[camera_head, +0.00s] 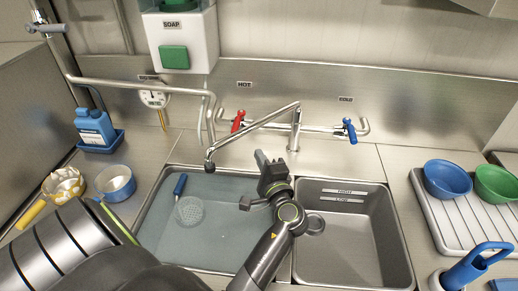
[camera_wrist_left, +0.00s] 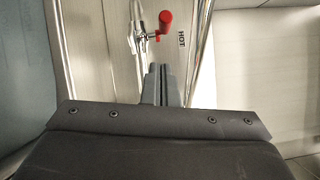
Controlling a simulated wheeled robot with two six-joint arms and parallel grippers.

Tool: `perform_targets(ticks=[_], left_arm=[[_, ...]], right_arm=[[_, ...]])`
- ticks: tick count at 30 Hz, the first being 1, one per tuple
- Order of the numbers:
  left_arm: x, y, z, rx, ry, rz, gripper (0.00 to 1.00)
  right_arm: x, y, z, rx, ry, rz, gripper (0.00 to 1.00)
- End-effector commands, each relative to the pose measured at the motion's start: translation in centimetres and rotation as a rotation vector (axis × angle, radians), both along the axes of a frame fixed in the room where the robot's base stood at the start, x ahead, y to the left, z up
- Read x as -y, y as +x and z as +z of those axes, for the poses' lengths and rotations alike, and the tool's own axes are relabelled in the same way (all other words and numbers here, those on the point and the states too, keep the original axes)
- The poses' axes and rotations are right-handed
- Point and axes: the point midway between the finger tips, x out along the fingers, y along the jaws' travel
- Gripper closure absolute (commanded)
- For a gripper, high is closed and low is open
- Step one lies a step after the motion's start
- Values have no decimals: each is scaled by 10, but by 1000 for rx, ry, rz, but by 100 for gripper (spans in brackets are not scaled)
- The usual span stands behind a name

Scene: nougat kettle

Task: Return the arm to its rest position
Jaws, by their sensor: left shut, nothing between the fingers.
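My left gripper (camera_head: 262,160) is over the divider between the two sink basins, in front of the faucet spout, with its fingers pointing toward the back wall. It is shut with nothing in it. In the left wrist view, its closed fingers (camera_wrist_left: 163,84) point toward the red hot tap handle (camera_wrist_left: 165,20). The red handle (camera_head: 238,121) shows behind and left of the gripper in the head view, apart from it. My right gripper is in neither view.
The left basin (camera_head: 190,245) holds water and a blue-handled strainer (camera_head: 190,210). The right basin (camera_head: 345,235) looks empty. A metal spout (camera_head: 250,127) stands close behind the gripper. Bowls (camera_head: 445,179) sit on the right rack; pans (camera_head: 115,182) stand left.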

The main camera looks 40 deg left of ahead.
Motion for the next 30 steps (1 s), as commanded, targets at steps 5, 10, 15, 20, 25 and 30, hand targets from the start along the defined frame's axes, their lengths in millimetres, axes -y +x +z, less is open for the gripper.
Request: perform_targets(ticks=[5,10,15,20,25,30], left_arm=[[12,-12,-2,1,-3,-1,100],[15,-16,-1,-1,1,0,100],[15,-16,0,1,1,0,100],[15,-16,22,1,1,0,100],[15,-15,54,1,1,0,100],[15,-15,71,1,1,0,100]], right_arm=[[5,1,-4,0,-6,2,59],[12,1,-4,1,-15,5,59],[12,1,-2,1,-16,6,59],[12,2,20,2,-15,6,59],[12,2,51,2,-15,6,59],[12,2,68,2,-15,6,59]])
